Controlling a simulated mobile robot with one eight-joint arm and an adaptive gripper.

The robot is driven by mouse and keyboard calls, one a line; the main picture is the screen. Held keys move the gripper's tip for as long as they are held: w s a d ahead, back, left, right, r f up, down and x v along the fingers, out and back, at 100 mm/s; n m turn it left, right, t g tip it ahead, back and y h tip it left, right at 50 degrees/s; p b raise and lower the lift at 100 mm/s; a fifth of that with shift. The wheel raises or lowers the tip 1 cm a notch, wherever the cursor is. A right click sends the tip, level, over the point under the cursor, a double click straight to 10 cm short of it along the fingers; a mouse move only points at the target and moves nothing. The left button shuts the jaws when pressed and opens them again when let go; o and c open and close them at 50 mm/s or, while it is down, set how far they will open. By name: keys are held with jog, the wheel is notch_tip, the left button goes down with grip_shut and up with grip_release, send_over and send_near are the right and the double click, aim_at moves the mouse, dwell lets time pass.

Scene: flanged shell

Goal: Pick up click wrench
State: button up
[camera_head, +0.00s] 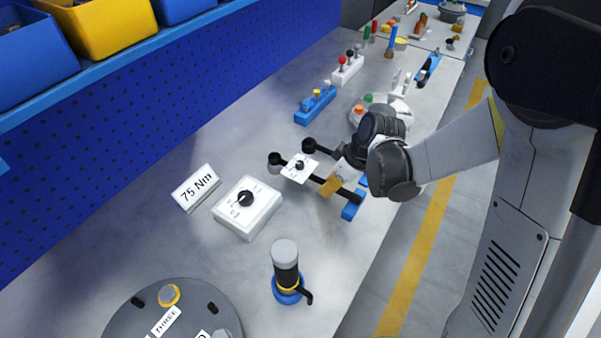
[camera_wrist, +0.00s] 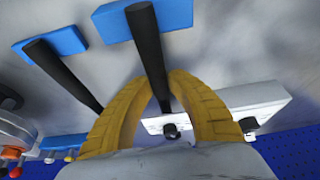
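Two black click wrenches lie side by side on the bench, their bar ends resting on blue blocks. In the head view, the nearer wrench (camera_head: 318,179) passes under a small white card, with its round head at the left. The other wrench (camera_head: 325,152) lies just behind it and is partly hidden by my arm. My gripper (camera_head: 328,188) has yellow fingers low at the nearer wrench's handle. In the wrist view, my gripper (camera_wrist: 165,80) has its fingertips drawn in on both sides of one black handle (camera_wrist: 148,45), with no clear gap. The handle still lies over its blue block (camera_wrist: 176,14).
A white dial box (camera_head: 247,207) and a 75 Nm sign (camera_head: 196,188) stand left of the wrenches. A grey-topped tool (camera_head: 286,263) stands in front, near a round grey plate (camera_head: 200,300). A blue perforated wall runs along the left.

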grip_shut()
jog(key=shift+r+p, duration=0.3)
jog(key=shift+r, duration=0.2)
notch_tip(320, 180, up, 4)
jog(key=shift+f+p, duration=0.1)
jog(key=shift+p, duration=0.95)
jog(key=s+d+r+p, duration=0.1)
jog(key=d+r+p, duration=0.2)
jog(key=d+r, duration=0.3)
jog(key=d, duration=0.5)
jog(key=shift+s+d+p, duration=0.25)
jog(key=shift+p, duration=0.05)
jog(key=shift+r, duration=0.2)
